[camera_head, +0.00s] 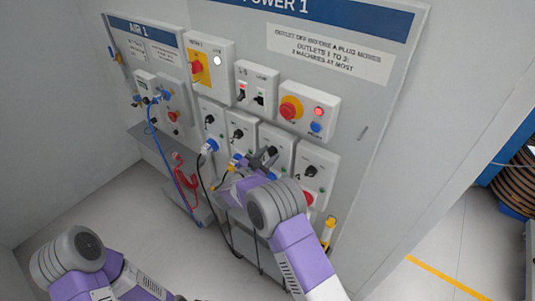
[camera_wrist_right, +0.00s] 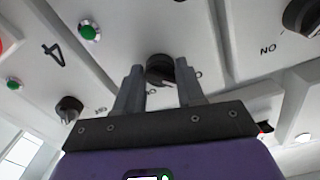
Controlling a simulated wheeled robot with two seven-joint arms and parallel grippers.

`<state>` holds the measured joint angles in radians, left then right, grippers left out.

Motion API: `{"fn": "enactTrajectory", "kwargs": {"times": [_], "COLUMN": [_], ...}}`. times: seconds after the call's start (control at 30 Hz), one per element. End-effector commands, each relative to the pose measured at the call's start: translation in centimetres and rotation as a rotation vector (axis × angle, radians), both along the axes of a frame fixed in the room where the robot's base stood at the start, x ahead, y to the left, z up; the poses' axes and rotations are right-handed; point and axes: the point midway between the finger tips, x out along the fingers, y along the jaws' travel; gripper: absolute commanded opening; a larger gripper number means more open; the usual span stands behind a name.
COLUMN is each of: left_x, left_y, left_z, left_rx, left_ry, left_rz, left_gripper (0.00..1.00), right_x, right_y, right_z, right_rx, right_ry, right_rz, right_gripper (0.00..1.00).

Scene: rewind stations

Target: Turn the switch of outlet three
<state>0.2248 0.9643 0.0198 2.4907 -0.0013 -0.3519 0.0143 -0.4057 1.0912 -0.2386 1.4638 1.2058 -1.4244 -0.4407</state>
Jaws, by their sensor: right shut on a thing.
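The outlet three box (camera_head: 285,138) is the third in the row of pale outlet boxes on the power panel. Its black rotary switch (camera_wrist_right: 160,70) shows in the right wrist view between my two fingers. My right gripper (camera_wrist_right: 158,85) is shut on this switch. In the head view my right gripper (camera_head: 266,157) reaches up to the front of the box and partly covers the switch. The exact angle of the switch is hard to tell. My left arm shows at the lower left of the head view, but its gripper cannot be made out.
The outlet four switch (camera_head: 311,171) is just right of my right gripper; the outlet two switch (camera_head: 238,133) is to the left. Cables hang from plugs (camera_head: 209,146) below the outlets. A red stop button and blue button box (camera_head: 325,99) is above.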

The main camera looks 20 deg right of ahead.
Motion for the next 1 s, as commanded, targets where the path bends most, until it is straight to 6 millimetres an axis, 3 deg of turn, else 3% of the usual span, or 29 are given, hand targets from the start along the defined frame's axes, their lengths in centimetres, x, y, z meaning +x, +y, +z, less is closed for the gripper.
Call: {"fn": "enactTrajectory", "kwargs": {"times": [0.63,0.67,0.7,0.8,1.0], "left_x": [-0.01,-0.01,-0.01,-0.01,0.00], "left_y": [0.00,0.00,0.00,0.00,0.00], "left_z": [0.30,0.30,0.30,0.30,0.30], "left_rx": [0.000,0.000,0.000,0.000,0.000], "left_ry": [0.000,0.000,0.000,0.000,0.000], "left_rz": [0.000,0.000,0.000,0.000,0.000], "left_gripper": [0.43,0.43,0.43,0.43,0.43], "right_x": [-0.03,-0.03,-0.03,-0.03,-0.01], "right_y": [0.01,0.01,0.01,0.02,0.02], "right_z": [-0.10,-0.10,-0.10,-0.08,-0.04], "right_rx": [-0.029,-0.029,-0.029,-0.028,-0.028], "right_ry": [0.038,0.038,0.038,0.038,0.036], "right_rz": [0.000,0.000,0.000,0.000,0.000], "right_gripper": [0.08,0.43,0.49,0.63,0.63]}}
